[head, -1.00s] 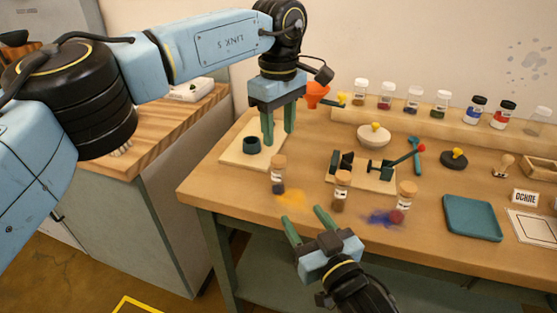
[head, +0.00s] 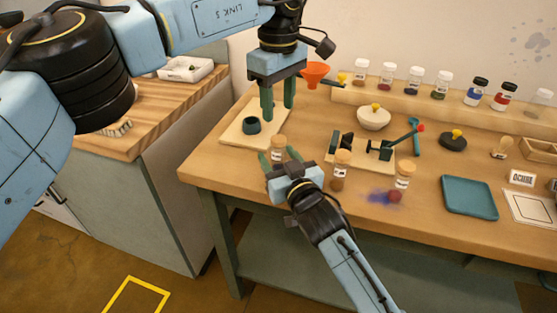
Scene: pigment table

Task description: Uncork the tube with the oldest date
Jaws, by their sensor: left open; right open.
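Three corked glass tubes stand upright on the table. The left tube (head: 279,142) shows only its cork and upper part; my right gripper hides the rest. The middle tube (head: 341,169) holds brown powder, and the right tube (head: 402,178) has reddish contents. Their labels are too small to read. My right gripper (head: 279,156) is open, with its fingers on either side of the left tube in the picture; I cannot tell if they touch it. My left gripper (head: 277,112) is open and empty, pointing down above and behind the left tube, near the dark ring holder (head: 251,125).
A wooden stand with dark clamps (head: 372,152) and a red-tipped lever sits behind the tubes. A white bowl (head: 373,120), a teal tray (head: 469,196) and a row of jars on a shelf (head: 440,101) stand farther back or right. Blue powder stains the table near the right tube.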

